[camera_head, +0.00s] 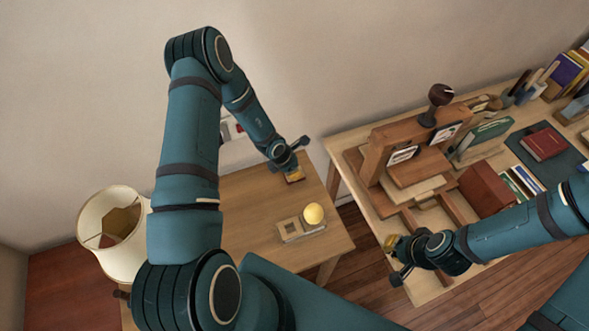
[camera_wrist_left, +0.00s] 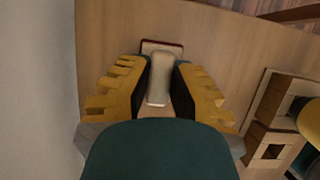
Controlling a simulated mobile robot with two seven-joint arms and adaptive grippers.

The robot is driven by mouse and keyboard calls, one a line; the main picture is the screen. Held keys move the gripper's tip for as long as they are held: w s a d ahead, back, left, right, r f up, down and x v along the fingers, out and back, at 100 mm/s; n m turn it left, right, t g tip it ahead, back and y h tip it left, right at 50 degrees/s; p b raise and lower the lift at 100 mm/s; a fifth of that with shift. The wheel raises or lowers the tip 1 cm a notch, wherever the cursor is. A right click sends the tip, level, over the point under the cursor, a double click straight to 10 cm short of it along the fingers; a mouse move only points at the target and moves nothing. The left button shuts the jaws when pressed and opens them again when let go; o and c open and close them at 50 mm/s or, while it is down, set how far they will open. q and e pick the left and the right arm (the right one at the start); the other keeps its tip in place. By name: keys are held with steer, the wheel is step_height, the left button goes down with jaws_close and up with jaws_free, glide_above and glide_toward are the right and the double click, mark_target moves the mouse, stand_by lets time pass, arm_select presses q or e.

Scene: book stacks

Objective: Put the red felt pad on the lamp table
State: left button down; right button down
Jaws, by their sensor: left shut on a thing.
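My left gripper (camera_head: 293,175) is low over the far right part of the lamp table (camera_head: 245,205). In the left wrist view its yellow fingers (camera_wrist_left: 160,66) are shut on the pale upright grip (camera_wrist_left: 158,82) of the red felt pad. The pad's dark red edge (camera_wrist_left: 176,46) shows beyond the fingertips, just above or on the wood; I cannot tell if it touches. In the head view the pad is mostly hidden by the fingers. My right gripper (camera_head: 396,246) is over the front left edge of the workbench, and its opening is unclear.
A lamp with a cream shade (camera_head: 113,232) stands at the left. A yellow ball (camera_head: 313,213) and a small wooden holder (camera_head: 290,230) are near the table's front right. The workbench (camera_head: 432,288) carries a wooden press (camera_head: 400,135), books and blocks. A gap separates the two tables.

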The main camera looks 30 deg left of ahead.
arm_select(q)
steer(key=c, duration=1)
jaws_free()
steer(key=shift+o, duration=0.2)
steer(key=p+v, duration=0.2)
steer(key=v, duration=0.9)
steer(key=s+d+m, duration=0.4)
steer(key=d+m, duration=0.1)
steer(key=m, duration=0.3)
steer(key=s+d+r+m, duration=0.1)
steer(key=s+d+m, duration=0.3)
steer(key=d+m, duration=0.2)
steer(key=s+d+m+g, duration=0.1)
steer(key=s+d+m, duration=0.3)
steer(key=m, duration=0.6)
steer(key=shift+d+r+m+h, duration=0.2)
steer(key=shift+d+m+h, duration=0.15)
steer(key=shift+d, duration=0.4)
steer(key=shift+s+d+r+m, duration=0.15)
steer(key=shift+s+d+m, duration=0.15)
steer(key=shift+d+m, duration=0.2)
